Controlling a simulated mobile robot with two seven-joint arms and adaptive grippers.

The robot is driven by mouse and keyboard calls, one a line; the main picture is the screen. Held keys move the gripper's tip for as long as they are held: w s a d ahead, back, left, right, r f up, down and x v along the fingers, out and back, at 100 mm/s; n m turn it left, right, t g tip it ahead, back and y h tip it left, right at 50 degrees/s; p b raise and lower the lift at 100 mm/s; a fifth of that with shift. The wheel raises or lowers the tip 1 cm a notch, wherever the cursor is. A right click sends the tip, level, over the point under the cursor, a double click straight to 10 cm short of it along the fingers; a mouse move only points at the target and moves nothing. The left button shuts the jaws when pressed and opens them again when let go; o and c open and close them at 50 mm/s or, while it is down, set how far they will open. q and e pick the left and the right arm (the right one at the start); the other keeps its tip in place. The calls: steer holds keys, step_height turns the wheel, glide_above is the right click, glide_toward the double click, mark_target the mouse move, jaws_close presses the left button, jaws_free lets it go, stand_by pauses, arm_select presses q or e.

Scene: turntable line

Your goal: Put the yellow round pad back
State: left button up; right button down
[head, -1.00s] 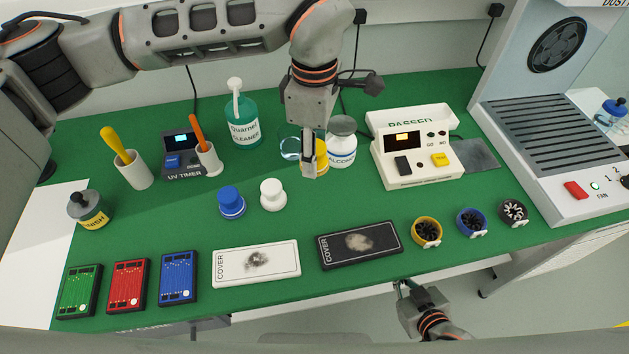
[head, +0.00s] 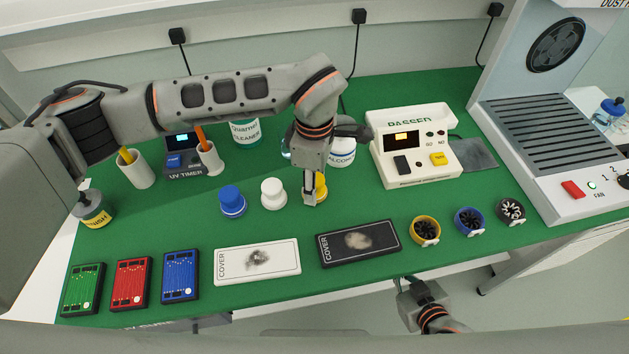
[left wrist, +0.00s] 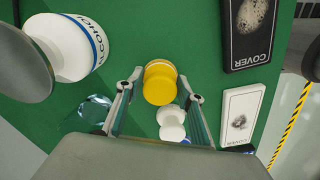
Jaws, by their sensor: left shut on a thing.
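The yellow round pad (head: 321,187) is partly hidden behind my left gripper (head: 310,199). In the left wrist view the yellow pad (left wrist: 160,83) sits between the two fingertips, and the left gripper (left wrist: 161,78) is shut on it. The pad is to the right of the white round pad (head: 273,193) and the blue round pad (head: 232,202), roughly in line with them. I cannot tell whether its underside touches the green mat (head: 350,208). My right gripper (head: 408,284) is low in front of the table edge, away from the pads; its finger opening is unclear.
The alcohol bottle (head: 343,153) and a glass dish (left wrist: 95,109) stand behind the pad. The white cover (head: 285,262) and black cover (head: 382,237) lie in front. The tester (head: 388,170) is to the right. Small fans (head: 425,231) stand at the front right.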

arm_select(q)
steer(key=shift+f, duration=0.1)
steer(key=o, duration=1.2)
steer(key=shift+c, duration=0.2)
steer(key=shift+r, duration=0.4)
step_height(320, 180, up, 11)
steer(key=shift+b, duration=0.7)
steer(key=shift+r, duration=0.25)
